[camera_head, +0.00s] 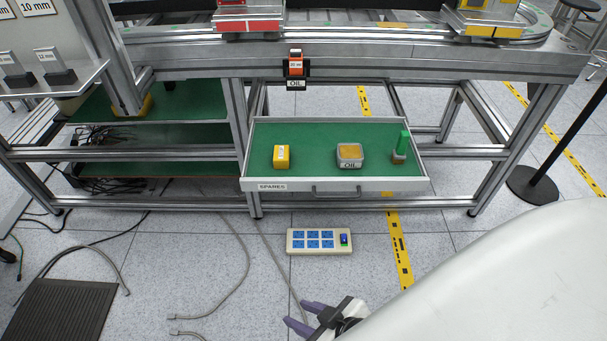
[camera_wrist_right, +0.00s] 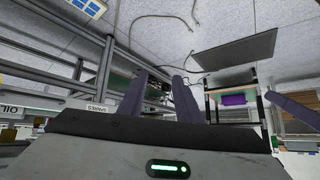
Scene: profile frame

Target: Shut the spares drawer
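The spares drawer (camera_head: 215,187) is pulled out from under the bench in the head view, its label on the left of the front. The drawer handle (camera_head: 337,192) is at the middle of the front. My right gripper (camera_head: 295,312) is low in the head view, in front of and apart from the drawer. My left gripper is not seen in the head view.
A power strip (camera_head: 319,241) lies on the floor between drawer and right gripper. Bench legs (camera_head: 248,150) flank the drawer on the left. A small orange OIL holder (camera_head: 296,67) hangs on the bench edge above. Cables and a dark mat (camera_head: 62,308) lie at left.

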